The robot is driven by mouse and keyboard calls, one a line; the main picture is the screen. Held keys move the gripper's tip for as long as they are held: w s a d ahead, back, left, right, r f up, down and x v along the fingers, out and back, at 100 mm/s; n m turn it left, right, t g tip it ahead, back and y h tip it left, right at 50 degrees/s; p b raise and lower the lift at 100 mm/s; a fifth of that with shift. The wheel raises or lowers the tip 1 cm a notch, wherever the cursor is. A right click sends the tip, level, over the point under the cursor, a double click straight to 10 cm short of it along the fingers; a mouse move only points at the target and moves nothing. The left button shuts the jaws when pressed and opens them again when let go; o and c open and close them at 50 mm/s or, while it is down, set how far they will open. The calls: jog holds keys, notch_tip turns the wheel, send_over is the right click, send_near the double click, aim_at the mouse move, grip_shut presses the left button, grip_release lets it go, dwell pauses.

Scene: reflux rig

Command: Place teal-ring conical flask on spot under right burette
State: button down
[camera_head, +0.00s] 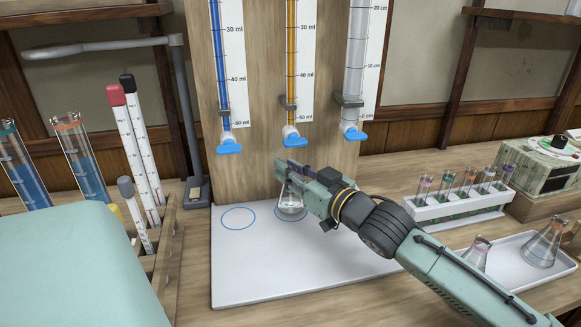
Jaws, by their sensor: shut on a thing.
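My gripper (288,175) is shut on the neck of a clear conical flask (291,203), below the middle burette (291,70). The fingers hide the flask's neck, so its ring colour does not show. The flask looks upright, with its base over the middle blue circle (276,217) on the white board (262,275); I cannot tell whether it touches. The right burette (354,70), with clear contents and a blue tap, hangs further right. The spot under it is hidden behind my gripper and wrist.
A left blue circle (238,218) is empty. The left burette (219,70) holds blue liquid. A white rack (440,211) of test tubes stands right. A tray (508,272) at right holds flasks, including one clear flask (545,243). A wooden rack (166,255) of cylinders stands left.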

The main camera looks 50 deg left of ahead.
jog(key=shift+f, duration=0.15)
jog(key=shift+f, duration=0.1)
jog(key=shift+f, duration=0.15)
jog(key=c, duration=1.5)
grip_release()
jog(key=shift+o, duration=0.2)
jog(key=shift+d+r, duration=0.15)
jog(key=shift+r, duration=0.05)
jog(key=d+b, duration=0.2)
jog(key=d, duration=0.9)
jog(key=shift+d, duration=0.35)
